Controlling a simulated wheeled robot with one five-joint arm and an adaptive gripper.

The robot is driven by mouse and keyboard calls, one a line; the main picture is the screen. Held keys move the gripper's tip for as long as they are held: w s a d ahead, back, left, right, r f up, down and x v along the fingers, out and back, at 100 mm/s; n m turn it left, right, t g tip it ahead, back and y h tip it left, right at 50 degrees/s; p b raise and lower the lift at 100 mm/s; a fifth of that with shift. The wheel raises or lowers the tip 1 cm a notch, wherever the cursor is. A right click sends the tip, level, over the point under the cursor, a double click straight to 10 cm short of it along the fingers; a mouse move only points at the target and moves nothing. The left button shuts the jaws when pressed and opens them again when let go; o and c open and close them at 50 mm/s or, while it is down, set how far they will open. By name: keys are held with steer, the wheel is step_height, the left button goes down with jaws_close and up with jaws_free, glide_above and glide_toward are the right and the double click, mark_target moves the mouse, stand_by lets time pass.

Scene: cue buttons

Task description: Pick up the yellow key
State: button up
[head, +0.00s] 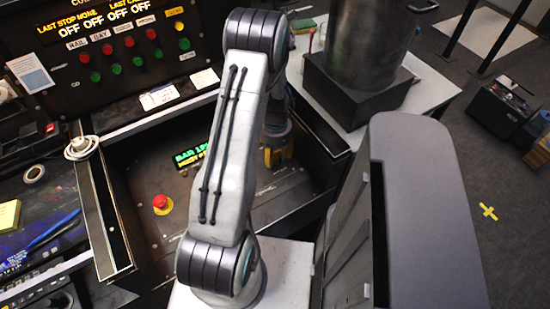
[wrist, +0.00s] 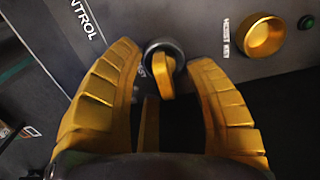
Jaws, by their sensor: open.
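The yellow key (wrist: 166,84) stands in a round black lock on the dark panel in the wrist view. My gripper (wrist: 166,57) is open, with one gold finger to the left of the key and the other to its right. The key lies between the fingertips, with a gap visible on the right; the left fingertip is close to the black lock ring. In the head view my gripper (head: 274,155) shows partly as yellow fingers behind my arm, low over the dark console. The key cannot be made out there.
A red mushroom button (head: 161,203) stands on the console, left of my arm. The upright button panel (head: 110,45) is behind. A metal cylinder (head: 368,42) stands on a black box at right.

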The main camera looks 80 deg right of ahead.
steer(key=shift+c, duration=0.3)
jaws_close()
steer(key=shift+r, duration=0.1)
stand_by(0.4)
